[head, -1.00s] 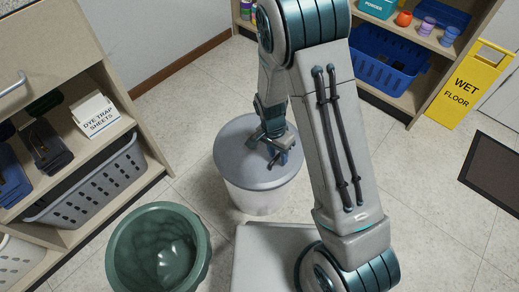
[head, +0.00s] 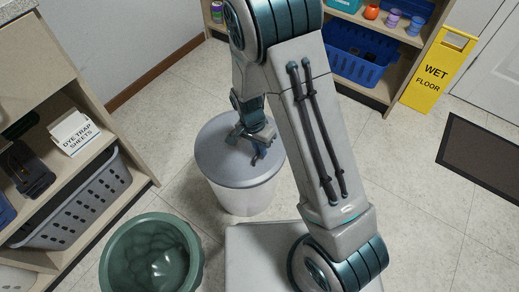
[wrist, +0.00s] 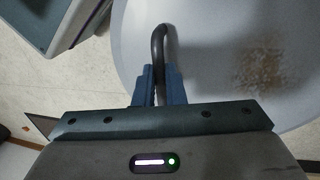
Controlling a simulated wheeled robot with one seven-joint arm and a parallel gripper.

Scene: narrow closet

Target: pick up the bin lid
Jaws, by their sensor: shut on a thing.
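The bin lid (head: 215,160) is a round grey disc on top of a whitish round bin (head: 245,198) in the middle of the head view. In the wrist view the lid (wrist: 215,40) fills the upper right and has a brownish stain. Its dark looped handle (wrist: 158,42) stands between my blue fingers. My gripper (head: 258,153) is above the lid and shut on this handle; it also shows in the wrist view (wrist: 157,85). I cannot tell whether the lid rests on the rim or is slightly raised.
An open green tub (head: 118,255) stands at the front left. A shelf unit with a grey basket (head: 75,207) is on the left. A blue basket (head: 350,62), a yellow wet floor sign (head: 437,75) and a dark mat (head: 485,165) are at the right. Tile floor between is clear.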

